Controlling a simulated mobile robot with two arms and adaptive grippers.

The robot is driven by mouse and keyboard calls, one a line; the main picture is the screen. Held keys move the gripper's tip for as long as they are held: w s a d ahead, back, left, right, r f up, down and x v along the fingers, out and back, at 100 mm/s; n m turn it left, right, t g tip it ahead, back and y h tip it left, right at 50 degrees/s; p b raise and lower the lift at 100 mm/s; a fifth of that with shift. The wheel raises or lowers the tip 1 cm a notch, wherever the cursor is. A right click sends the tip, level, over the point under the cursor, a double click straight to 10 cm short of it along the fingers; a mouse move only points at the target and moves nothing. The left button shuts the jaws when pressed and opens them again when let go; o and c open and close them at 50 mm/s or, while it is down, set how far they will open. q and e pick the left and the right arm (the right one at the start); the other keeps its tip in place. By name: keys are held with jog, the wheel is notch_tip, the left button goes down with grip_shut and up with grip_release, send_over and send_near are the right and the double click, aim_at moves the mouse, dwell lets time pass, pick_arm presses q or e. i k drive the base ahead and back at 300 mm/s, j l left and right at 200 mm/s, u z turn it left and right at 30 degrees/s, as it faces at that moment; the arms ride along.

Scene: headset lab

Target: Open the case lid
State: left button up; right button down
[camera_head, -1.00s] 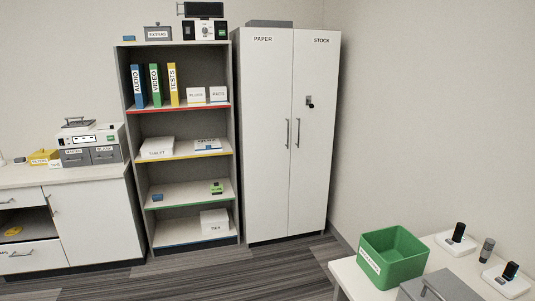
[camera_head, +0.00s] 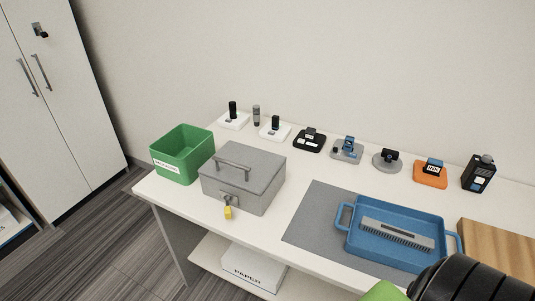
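The grey case (camera_head: 243,178) sits on the white table, right of a green bin. Its lid is closed, with a bar handle (camera_head: 233,165) on top. A yellow padlock (camera_head: 227,212) hangs at the latch on its front. A black ribbed part of my arm shows at the bottom right corner, beside a green piece. Neither gripper's fingers are in view.
The green bin (camera_head: 183,153) stands close to the case's left side. A grey mat (camera_head: 307,219) and a blue tray (camera_head: 358,241) lie to the right, then a wooden board (camera_head: 497,249). Several small devices line the back edge. A PAPER box (camera_head: 250,268) is on the lower shelf.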

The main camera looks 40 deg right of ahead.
aim_at(252, 169)
jog(key=z, duration=0.95)
